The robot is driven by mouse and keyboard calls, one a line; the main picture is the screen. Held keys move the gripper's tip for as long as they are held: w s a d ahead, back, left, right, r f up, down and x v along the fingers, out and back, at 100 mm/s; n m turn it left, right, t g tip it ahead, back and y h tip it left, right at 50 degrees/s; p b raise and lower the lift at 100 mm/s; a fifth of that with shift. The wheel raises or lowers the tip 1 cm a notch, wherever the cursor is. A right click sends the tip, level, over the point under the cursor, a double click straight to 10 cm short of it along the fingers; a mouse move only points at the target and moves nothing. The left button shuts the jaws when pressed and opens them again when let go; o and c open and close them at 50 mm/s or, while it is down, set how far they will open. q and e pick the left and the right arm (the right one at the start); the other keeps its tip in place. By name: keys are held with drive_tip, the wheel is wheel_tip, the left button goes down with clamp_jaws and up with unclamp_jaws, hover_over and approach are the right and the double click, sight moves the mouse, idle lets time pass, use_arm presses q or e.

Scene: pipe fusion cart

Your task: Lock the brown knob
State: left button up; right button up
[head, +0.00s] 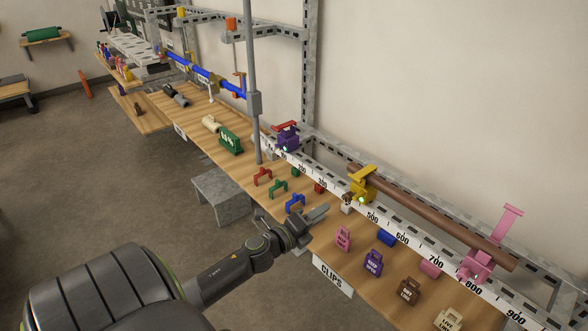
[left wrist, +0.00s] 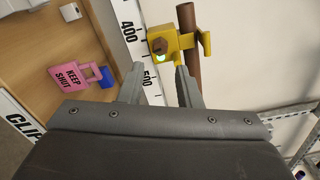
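The brown knob (left wrist: 159,45) sits on the front of a yellow clamp (left wrist: 185,42), above a small green light, in the left wrist view. In the head view the yellow clamp (head: 362,184) holds a brown pipe (head: 430,222) near the 500 mark, and the knob (head: 348,197) is small at its left side. My left gripper (head: 323,212) is in front of the clamp, over the shelf edge. In the left wrist view its two fingers (left wrist: 159,82) are apart with nothing gripped between them; the knob shows beyond the gap. My right gripper is not in view.
A grey post (head: 252,70) rises farther left.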

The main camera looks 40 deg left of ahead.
use_arm(q)
drive_tip(key=s+b, duration=0.8)
drive_tip(key=shift+s+a, duration=0.3)
drive_tip(key=shift+a, duration=0.05)
drive_tip(key=shift+f, duration=0.1)
